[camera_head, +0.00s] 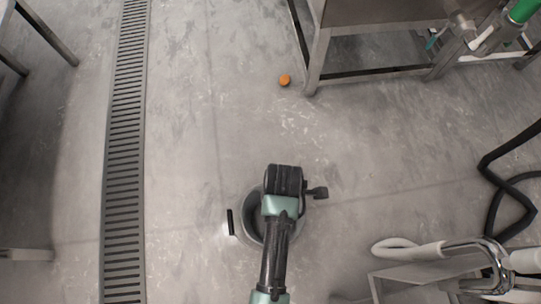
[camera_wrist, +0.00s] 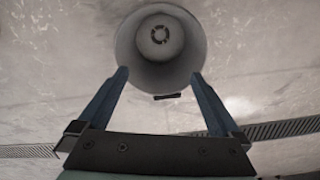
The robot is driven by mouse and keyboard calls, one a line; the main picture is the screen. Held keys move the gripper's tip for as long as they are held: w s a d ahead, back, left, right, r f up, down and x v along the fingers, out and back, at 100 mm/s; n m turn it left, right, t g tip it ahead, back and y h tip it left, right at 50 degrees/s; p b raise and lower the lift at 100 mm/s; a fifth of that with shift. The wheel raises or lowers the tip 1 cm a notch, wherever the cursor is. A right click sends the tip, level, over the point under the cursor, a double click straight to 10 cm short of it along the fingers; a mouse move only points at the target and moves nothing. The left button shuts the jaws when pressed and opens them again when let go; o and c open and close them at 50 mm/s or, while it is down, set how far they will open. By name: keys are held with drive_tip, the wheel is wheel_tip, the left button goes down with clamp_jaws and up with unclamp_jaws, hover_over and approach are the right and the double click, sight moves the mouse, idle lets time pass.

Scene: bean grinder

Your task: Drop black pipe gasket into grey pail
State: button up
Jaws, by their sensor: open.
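The grey pail (camera_head: 246,226) stands on the floor, partly hidden under my arm in the head view. In the wrist view I look down into the pail (camera_wrist: 130,45). A small dark ring (camera_wrist: 160,34), which looks like the black pipe gasket, shows on the pail's bottom. My gripper (camera_wrist: 159,73) is open and empty, its two blue fingers spread over the near part of the pail's rim. The head view hides the fingers behind my arm. A short black bar (camera_wrist: 167,96) shows just outside the rim; it may be the pail's handle grip.
A slotted floor drain (camera_head: 124,150) runs along the left. A small orange object (camera_head: 285,80) lies on the floor near a metal table (camera_head: 360,40). A black hose (camera_head: 497,180) and a white-and-metal frame (camera_head: 430,262) are at right. The floor around the pail is clear.

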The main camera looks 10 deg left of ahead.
wheel_tip(320, 180, up, 8)
drive_tip(key=p, duration=0.4)
drive_tip(key=shift+w, duration=0.1)
